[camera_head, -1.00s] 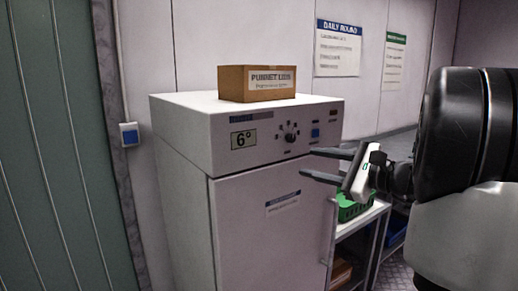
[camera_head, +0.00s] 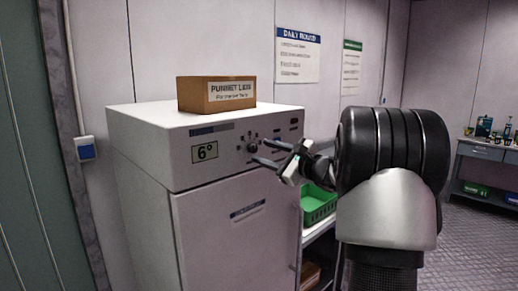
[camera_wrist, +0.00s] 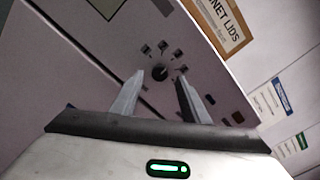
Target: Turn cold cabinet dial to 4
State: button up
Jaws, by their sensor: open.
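The cold cabinet (camera_head: 235,200) is a white upright unit with a control panel across its top front. Its display (camera_head: 205,152) reads 6°. The dial (camera_head: 252,147) is a dark round knob right of the display, with marks around it. In the wrist view the dial (camera_wrist: 160,72) shows between and beyond the fingertips, ringed by small dark marks; the numbers are too small to read. My gripper (camera_head: 266,152) is open and empty, its fingers pointing at the panel around the dial. I cannot tell whether a finger touches the panel.
A cardboard box labelled punnet lids (camera_head: 216,95) stands on the cabinet top. A green crate (camera_head: 318,204) sits on a shelf to the right. Posters (camera_head: 298,55) hang on the wall behind. A bench (camera_head: 487,150) stands at the far right.

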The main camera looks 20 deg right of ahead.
aim_at(255, 149)
jog(key=shift+x, duration=1.65)
grip_shut()
jog(key=shift+p, duration=0.35)
jog(key=m+p, duration=0.2)
jog(key=m, duration=0.2)
jog(key=shift+r+m, duration=0.1)
jog(key=shift+m, duration=0.2)
jog(key=shift+m+p, duration=0.85)
jog(key=shift+m, duration=0.65)
